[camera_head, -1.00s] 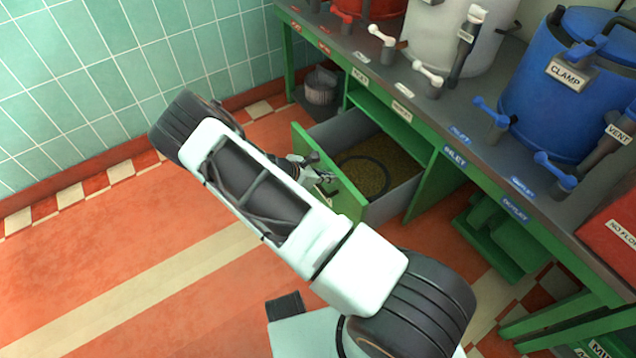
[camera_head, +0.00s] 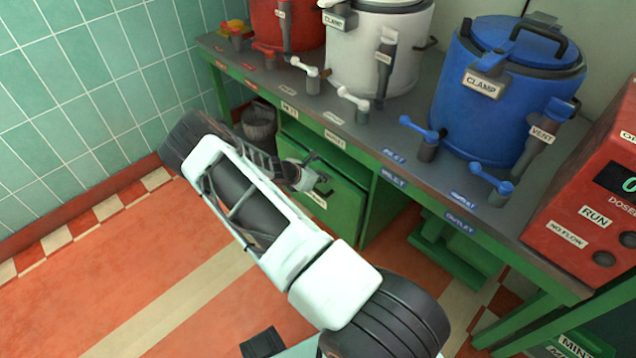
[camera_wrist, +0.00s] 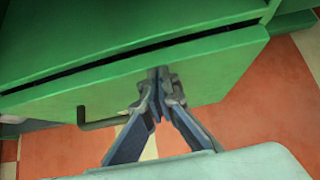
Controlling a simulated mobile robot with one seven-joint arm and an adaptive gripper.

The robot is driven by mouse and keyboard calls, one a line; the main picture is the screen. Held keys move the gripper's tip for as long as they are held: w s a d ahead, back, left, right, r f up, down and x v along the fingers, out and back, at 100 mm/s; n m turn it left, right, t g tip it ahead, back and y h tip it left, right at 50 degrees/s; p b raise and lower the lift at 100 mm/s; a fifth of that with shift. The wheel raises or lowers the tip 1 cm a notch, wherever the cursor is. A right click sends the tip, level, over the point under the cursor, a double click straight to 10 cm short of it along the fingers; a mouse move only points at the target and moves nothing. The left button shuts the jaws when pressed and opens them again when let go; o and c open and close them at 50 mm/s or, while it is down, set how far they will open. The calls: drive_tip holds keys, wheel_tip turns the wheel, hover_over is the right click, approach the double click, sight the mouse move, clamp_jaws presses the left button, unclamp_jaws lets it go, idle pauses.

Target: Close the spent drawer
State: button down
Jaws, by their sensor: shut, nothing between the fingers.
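The spent drawer's green front (camera_head: 345,212) sits in or almost in line with the green bench front in the head view. In the wrist view the drawer front (camera_wrist: 215,75) fills the middle, with a narrow dark gap along its top edge. Its dark bar handle (camera_wrist: 100,123) is left of my fingers. My gripper (camera_wrist: 160,82) is shut and empty, its fingertips at the drawer front, apparently touching it. In the head view my gripper (camera_head: 318,172) is at the drawer front, partly hidden by my arm. The drawer's inside is hidden.
The bench top holds a white kettle (camera_head: 375,50), a blue kettle (camera_head: 490,110) and a red kettle (camera_head: 285,25), with taps along the front edge. A red dosing box (camera_head: 590,205) stands at right. A grey bucket (camera_head: 258,125) is left of the drawer. The orange floor (camera_head: 90,290) is clear.

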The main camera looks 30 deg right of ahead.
drive_tip(key=shift+w+d+r, duration=0.1)
drive_tip(key=shift+w+d, duration=0.05)
drive_tip(key=shift+d, duration=0.3)
drive_tip(key=shift+d, duration=0.15)
drive_tip(key=s+a+r+p, duration=0.1)
drive_tip(key=a+r, duration=0.2)
drive_tip(key=a, duration=0.3)
drive_tip(key=s+a+r+p, duration=0.2)
drive_tip(key=a+r, duration=0.1)
drive_tip(key=a, duration=0.2)
drive_tip(key=shift+s+a+r+p, duration=0.25)
drive_tip(key=shift+s+a+p, duration=0.05)
drive_tip(key=shift+a, duration=0.05)
